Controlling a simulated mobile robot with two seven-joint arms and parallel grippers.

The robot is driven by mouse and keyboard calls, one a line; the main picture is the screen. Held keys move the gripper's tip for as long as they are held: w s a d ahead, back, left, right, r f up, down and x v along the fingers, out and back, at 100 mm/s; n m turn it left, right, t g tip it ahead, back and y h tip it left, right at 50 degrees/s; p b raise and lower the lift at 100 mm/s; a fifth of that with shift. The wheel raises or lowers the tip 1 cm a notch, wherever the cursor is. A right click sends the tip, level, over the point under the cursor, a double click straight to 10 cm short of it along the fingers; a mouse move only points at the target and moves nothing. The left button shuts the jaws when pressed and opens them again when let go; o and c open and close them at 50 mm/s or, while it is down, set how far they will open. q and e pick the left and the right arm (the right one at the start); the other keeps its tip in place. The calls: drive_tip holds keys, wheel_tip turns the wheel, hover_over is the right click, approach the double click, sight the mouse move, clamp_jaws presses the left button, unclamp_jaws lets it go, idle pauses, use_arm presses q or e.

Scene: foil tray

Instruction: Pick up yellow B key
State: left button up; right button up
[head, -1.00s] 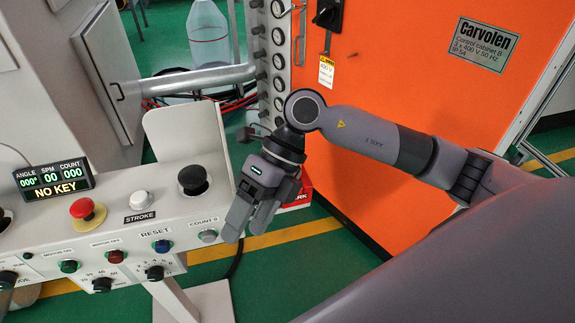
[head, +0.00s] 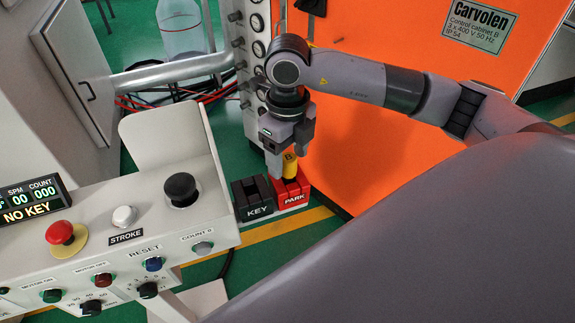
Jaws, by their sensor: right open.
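The yellow B key (head: 290,166) stands upright in the red PARK holder (head: 291,193), with a dark letter B on its face. My right gripper (head: 284,163) points down at the key from above. Its jaws are open and the key's top is at the fingers. One finger shows left of the key, and the other is partly hidden. I cannot tell whether either finger touches it. My left gripper is not in view.
A black KEY holder (head: 253,200) sits directly left of the red one. The control panel (head: 128,190) with knobs and buttons is further left, its display reading NO KEY. The orange cabinet (head: 385,150) stands close behind and right.

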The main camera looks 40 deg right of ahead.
wheel_tip(320, 180, down, 3)
drive_tip(key=shift+s+f, duration=0.15)
drive_tip(key=shift+f, duration=0.05)
drive_tip(key=c, duration=1.2)
drive_tip(key=shift+o, duration=0.2)
drive_tip(key=shift+r, duration=0.15)
wheel_tip(320, 180, up, 25)
drive_tip(key=p, duration=0.7)
drive_tip(key=shift+r, duration=0.2)
